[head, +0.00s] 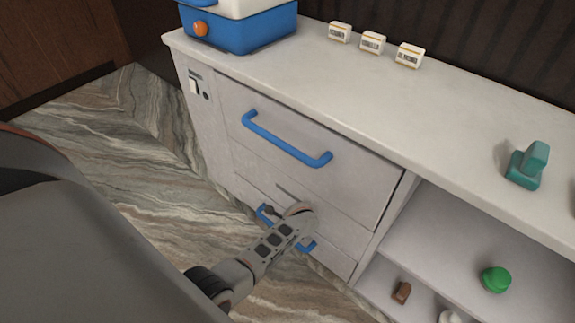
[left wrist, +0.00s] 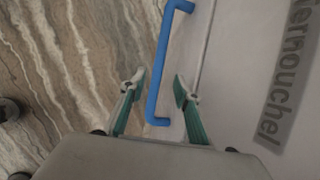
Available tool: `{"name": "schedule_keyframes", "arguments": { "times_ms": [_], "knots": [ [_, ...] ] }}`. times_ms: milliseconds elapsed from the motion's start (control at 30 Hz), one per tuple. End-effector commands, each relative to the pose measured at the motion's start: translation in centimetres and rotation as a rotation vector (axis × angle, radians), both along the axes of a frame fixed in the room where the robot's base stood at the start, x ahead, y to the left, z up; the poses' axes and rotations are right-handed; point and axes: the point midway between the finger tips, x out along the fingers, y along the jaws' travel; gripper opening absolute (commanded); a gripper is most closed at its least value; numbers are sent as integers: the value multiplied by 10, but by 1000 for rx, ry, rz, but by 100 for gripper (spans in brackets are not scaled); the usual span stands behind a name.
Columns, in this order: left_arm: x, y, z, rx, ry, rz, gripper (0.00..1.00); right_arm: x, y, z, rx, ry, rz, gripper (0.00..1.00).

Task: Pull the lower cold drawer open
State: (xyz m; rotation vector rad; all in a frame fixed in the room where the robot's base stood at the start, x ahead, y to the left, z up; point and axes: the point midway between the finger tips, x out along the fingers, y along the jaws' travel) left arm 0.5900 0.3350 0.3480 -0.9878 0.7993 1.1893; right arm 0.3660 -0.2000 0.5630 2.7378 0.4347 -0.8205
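The lower cold drawer (head: 250,193) is in the white counter, below the upper drawer, and looks shut. Its blue handle (head: 307,247) is partly hidden behind my left arm in the head view. In the left wrist view the handle (left wrist: 161,60) runs between the two fingers of my left gripper (left wrist: 158,84). The gripper is open, with one finger on each side of the bar and gaps visible. In the head view the fingertips are hidden behind the wrist. My right gripper is in neither view.
The upper drawer (head: 300,120) is shut, its blue handle (head: 285,143) jutting out above. To the right is an open shelf with a green item (head: 496,279) and a brown block (head: 401,292). The marbled floor (head: 130,150) before the drawers looks clear.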

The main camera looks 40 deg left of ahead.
Motion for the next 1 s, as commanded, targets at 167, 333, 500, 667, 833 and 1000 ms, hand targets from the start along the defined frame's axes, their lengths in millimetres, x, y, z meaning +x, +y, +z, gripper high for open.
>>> {"name": "schedule_keyframes", "arguments": {
  "times_ms": [167, 333, 500, 667, 833, 1000],
  "knots": [
    [-3, 11, -36, 1, 15, 2, 32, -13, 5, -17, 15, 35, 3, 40],
    [2, 20, -58, 0, 14, 2, 32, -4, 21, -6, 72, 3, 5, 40],
    [8, 25, -67, -1, 7, 3, 32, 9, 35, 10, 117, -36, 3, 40],
    [13, 26, -65, -1, 0, 2, 32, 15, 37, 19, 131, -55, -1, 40],
    [14, 26, -64, -2, -2, 2, 32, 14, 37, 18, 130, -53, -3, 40],
    [13, 26, -64, -2, -1, 3, 0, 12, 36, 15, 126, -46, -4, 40]
  ]
}}
